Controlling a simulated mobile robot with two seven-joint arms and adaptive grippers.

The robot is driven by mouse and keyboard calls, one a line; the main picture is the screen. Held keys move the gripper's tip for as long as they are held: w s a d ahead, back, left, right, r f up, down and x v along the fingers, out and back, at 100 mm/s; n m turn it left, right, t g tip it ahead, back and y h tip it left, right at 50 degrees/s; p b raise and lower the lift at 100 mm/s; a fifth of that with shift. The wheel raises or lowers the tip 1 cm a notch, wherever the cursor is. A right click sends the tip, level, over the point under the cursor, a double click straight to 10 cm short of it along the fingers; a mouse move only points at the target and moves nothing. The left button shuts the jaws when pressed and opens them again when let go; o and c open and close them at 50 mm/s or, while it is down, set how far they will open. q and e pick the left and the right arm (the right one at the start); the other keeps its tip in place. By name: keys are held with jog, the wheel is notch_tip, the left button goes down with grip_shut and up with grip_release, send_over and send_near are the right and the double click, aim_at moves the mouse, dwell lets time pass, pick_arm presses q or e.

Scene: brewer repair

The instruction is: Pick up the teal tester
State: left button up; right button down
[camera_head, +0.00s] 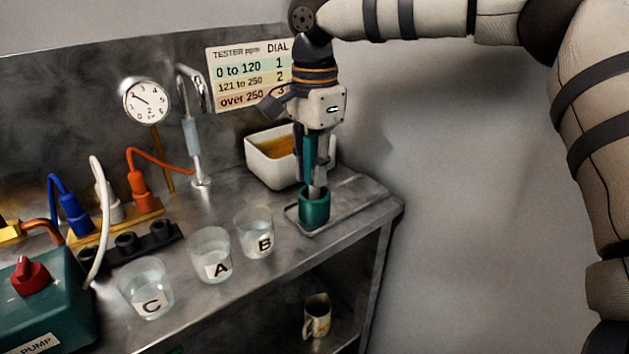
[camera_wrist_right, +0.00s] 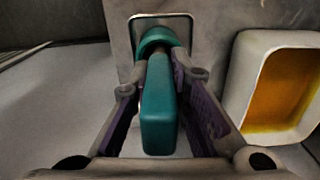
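The teal tester (camera_wrist_right: 159,110) is a teal, blocky stick standing upright in a round teal holder (camera_head: 314,207) at the right end of the bench. My right gripper (camera_wrist_right: 159,74) points down over it, with one purple-padded finger on each side of the tester. In the right wrist view the fingers look open around it, with gaps beside its upper part; contact at the fingertips is hard to make out. In the head view the tester (camera_head: 309,150) is partly hidden by the right gripper's fingers. My left gripper is in neither view.
A white tub (camera_head: 264,170) with orange-brown contents stands close behind the tester. Cups A (camera_head: 211,256), B (camera_head: 254,233) and C (camera_head: 146,290) stand to the left. A tap (camera_head: 193,130), plugs and a pump box (camera_head: 42,300) are farther left. A mug (camera_head: 317,315) sits on the lower shelf.

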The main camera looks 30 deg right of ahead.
aim_at(314, 134)
notch_tip(314, 134, up, 3)
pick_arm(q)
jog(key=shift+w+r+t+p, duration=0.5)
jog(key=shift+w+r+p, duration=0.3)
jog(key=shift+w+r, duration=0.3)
pick_arm(e)
jog(key=s+a+r, duration=0.2)
jog(key=s+r, duration=0.4)
jog(key=r, duration=0.2)
jog(key=s+a+r, duration=0.3)
jog(key=s+r, duration=0.4)
jog(key=r, duration=0.2)
jog(key=shift+a, duration=0.15)
